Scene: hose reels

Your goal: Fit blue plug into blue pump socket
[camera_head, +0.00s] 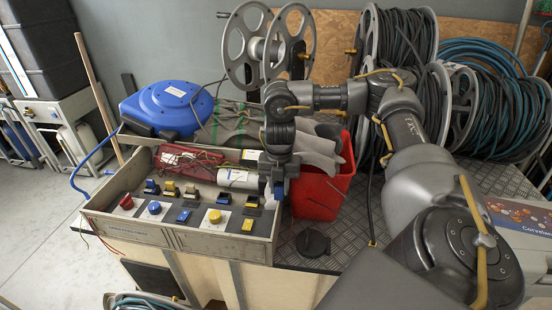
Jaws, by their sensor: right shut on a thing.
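My right gripper (278,178) points down at the right end of a grey panel box (140,228). It is shut on a small blue piece, likely the blue plug (279,190), mostly hidden by the fingers. The plug is above or beside the panel's right edge; I cannot tell if it touches. I cannot tell which is the blue pump socket. My left gripper is not in view.
A red bin (318,192) stands just right of the gripper. A blue hose reel (167,108) sits behind the panel, its blue hose running down to the left. A wooden stick (97,95) leans at the left. Hose reels (500,110) fill the back right. A black disc (312,242) lies on the checker-plate top.

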